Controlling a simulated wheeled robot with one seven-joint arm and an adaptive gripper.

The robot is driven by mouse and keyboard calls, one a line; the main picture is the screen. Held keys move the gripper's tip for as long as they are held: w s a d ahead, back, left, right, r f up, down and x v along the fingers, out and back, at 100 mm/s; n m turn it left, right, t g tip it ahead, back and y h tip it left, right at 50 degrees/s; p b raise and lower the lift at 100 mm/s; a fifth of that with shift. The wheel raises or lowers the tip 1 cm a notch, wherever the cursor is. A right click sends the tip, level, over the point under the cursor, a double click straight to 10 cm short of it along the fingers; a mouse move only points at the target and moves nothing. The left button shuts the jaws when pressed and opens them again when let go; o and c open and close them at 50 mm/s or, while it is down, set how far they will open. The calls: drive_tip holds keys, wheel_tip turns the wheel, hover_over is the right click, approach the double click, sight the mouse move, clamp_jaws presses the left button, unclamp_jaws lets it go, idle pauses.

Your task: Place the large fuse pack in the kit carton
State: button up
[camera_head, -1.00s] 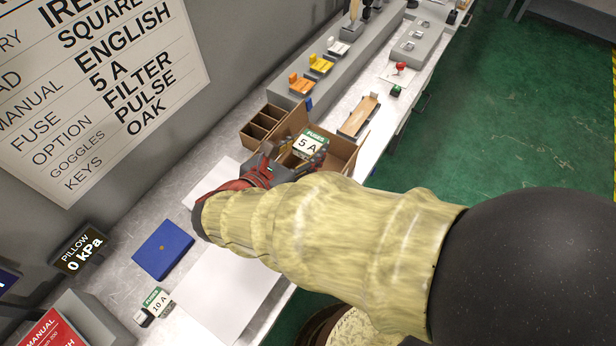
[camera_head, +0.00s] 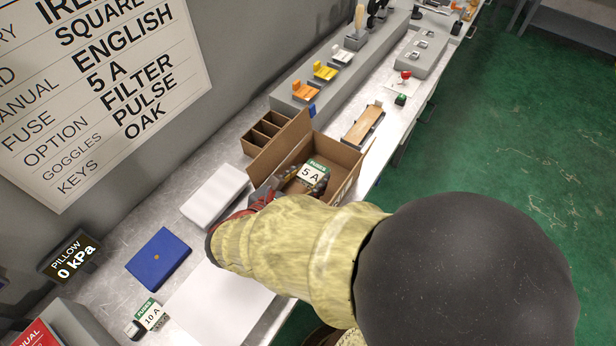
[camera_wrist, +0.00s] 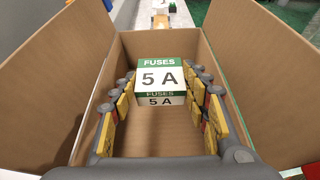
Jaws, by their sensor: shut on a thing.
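The large fuse pack (camera_head: 314,174) is a white box with a green band, marked "FUSES 5 A". My gripper (camera_head: 296,178) is shut on it, with the fingers on its left and right sides. In the wrist view the fuse pack (camera_wrist: 161,82) sits between the two yellow-padded fingers of my gripper (camera_wrist: 163,100). The kit carton (camera_head: 340,157) is an open brown box with raised flaps. Its walls (camera_wrist: 215,62) surround the pack and fingers in the wrist view. I cannot tell whether the pack touches the carton floor.
A brown divided tray (camera_head: 268,132) stands behind the carton. A wooden piece on a tray (camera_head: 364,124) lies to its right. A white block (camera_head: 215,194), a blue box (camera_head: 158,258) and a 10 A fuse pack (camera_head: 151,315) are on the bench at left.

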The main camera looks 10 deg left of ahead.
drive_tip(key=shift+f, duration=0.55)
drive_tip(key=o, duration=1.2)
drive_tip(key=shift+o, duration=0.2)
drive_tip(key=shift+r, duration=0.25)
drive_tip(key=p+v, duration=0.3)
drive_tip(key=v, duration=0.9)
drive_tip(key=shift+r, duration=0.4)
drive_tip(key=shift+a, duration=0.1)
